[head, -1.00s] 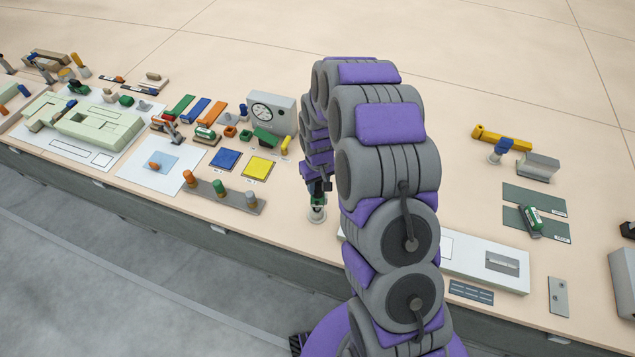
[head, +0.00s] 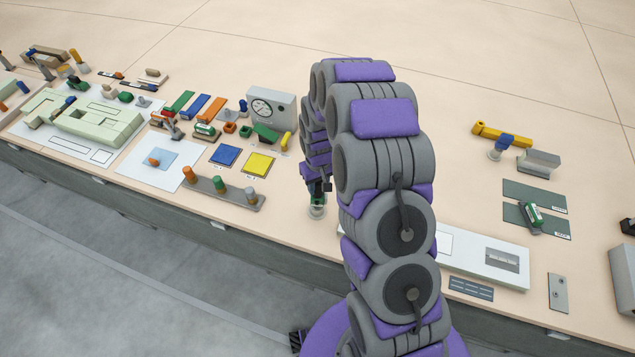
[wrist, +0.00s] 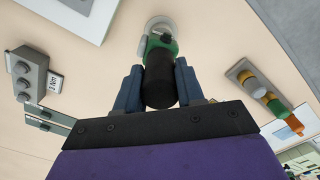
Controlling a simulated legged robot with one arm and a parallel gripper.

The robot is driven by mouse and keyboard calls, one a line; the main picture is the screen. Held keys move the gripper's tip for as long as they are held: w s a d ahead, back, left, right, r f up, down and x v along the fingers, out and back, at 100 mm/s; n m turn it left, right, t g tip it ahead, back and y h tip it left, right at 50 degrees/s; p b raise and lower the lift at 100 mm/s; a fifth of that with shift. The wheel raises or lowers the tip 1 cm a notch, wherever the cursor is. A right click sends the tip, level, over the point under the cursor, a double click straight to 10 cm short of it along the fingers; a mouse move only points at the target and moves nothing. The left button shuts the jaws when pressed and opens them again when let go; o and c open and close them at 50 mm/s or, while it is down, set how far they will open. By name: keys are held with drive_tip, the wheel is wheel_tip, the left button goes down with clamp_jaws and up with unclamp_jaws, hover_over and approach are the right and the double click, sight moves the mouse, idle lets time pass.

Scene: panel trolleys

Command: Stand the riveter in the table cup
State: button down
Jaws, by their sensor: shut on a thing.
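The riveter (wrist: 160,75) is held between the two fingers of my gripper (wrist: 160,88), which is shut on its black body. Its green part points away from the gripper, toward a pale round cup (wrist: 158,24) on the table. In the head view, my gripper (head: 318,186) is low over the table, pointing down, with the riveter's green part (head: 318,202) below it. The table cup (head: 317,212) is directly under the riveter. The riveter's lower end appears to be at or inside the cup; I cannot tell how deep it sits.
A rail with several coloured-top pegs (head: 222,193) stands left of the cup. Yellow (head: 258,163) and blue (head: 225,155) squares and a gauge box (head: 272,106) lie behind it. A white panel (head: 470,262) lies to the right. The table's front edge is close to the cup.

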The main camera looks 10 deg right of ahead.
drive_tip(key=shift+f, duration=0.4)
drive_tip(key=c, duration=0.6)
unclamp_jaws()
wheel_tip(320, 180, up, 17)
drive_tip(key=p, duration=0.2)
drive_tip(key=shift+r, duration=0.15)
